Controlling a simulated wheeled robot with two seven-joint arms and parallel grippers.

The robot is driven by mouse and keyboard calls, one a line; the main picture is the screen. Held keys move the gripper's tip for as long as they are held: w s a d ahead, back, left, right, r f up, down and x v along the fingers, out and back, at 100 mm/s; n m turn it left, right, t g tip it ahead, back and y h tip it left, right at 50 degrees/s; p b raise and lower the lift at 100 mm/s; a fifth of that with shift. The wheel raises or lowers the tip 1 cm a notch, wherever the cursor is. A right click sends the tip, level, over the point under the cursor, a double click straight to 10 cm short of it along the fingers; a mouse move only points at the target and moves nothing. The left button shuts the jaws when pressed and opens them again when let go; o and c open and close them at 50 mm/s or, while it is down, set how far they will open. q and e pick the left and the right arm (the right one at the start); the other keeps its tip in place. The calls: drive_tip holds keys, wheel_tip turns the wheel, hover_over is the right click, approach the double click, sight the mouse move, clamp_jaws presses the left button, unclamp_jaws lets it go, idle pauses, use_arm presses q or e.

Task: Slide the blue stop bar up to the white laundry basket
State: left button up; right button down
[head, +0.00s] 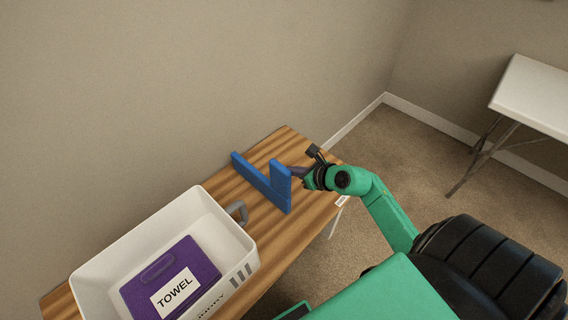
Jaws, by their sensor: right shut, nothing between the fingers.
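The blue stop bar (262,182) stands on the wooden table, with an upright part at its right end. The white laundry basket (84,272) is on the same table to the left and nearer. A gap of bare wood lies between the bar and the basket's grey handle (238,212). My right gripper (291,171) is shut and empty, its fingertips right at the right side of the bar's upright part. I cannot tell whether they touch it. My left gripper is not in view.
A purple towel box (200,262) labelled TOWEL lies inside the basket. The wooden table (284,240) stands near a beige wall. A white table (540,95) stands at the far right, with open carpet between.

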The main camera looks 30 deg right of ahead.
drive_tip(key=shift+s+a+r+p, duration=0.1)
drive_tip(key=shift+s+a+p, duration=0.15)
drive_tip(key=shift+a, duration=0.6)
